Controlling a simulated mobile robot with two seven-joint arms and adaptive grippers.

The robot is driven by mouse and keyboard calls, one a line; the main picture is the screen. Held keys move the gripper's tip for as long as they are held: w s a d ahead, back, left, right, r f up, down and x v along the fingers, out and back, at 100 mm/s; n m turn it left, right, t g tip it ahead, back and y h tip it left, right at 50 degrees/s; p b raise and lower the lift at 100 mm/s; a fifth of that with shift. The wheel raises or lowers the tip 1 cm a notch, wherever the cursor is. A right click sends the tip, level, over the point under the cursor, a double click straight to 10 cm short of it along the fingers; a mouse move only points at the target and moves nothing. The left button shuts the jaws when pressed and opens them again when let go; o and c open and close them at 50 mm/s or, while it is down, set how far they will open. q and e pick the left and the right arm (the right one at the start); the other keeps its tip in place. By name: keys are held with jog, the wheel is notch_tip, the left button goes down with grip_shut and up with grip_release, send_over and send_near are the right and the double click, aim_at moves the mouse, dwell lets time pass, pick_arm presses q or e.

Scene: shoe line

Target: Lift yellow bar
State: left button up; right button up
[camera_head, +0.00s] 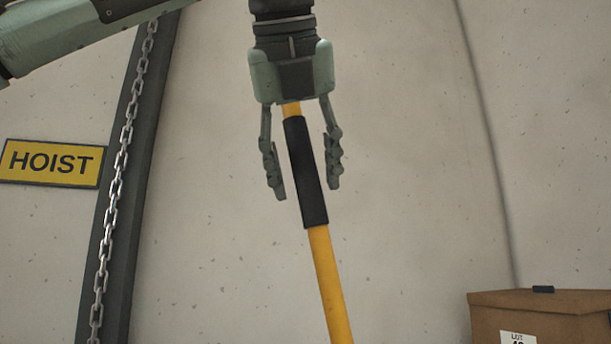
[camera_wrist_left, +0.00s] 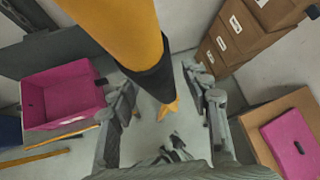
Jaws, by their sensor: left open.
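The yellow bar (camera_head: 331,283) runs steeply down the head view with a black sleeve (camera_head: 306,172) around it. Its upper end is hidden behind my left gripper's palm. My left gripper (camera_head: 307,193) points down and is open, one finger on each side of the sleeve in the picture. Gaps show on both sides, and I cannot tell how deep the bar sits between the fingers. In the left wrist view the bar (camera_wrist_left: 112,28) comes in large from the top, and its sleeve (camera_wrist_left: 150,77) shows between the fingers. My right gripper is not in view.
A dark post with a chain (camera_head: 119,165) stands left, beside a yellow HOIST sign (camera_head: 50,162). A cardboard box (camera_head: 540,312) is at lower right. The left wrist view shows a magenta crate (camera_wrist_left: 62,92), stacked cartons (camera_wrist_left: 245,32) and a magenta lid (camera_wrist_left: 292,146).

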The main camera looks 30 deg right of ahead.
pick_arm(q)
jog(key=v, duration=1.1)
jog(key=shift+r, duration=0.15)
jog(key=shift+s, duration=0.1)
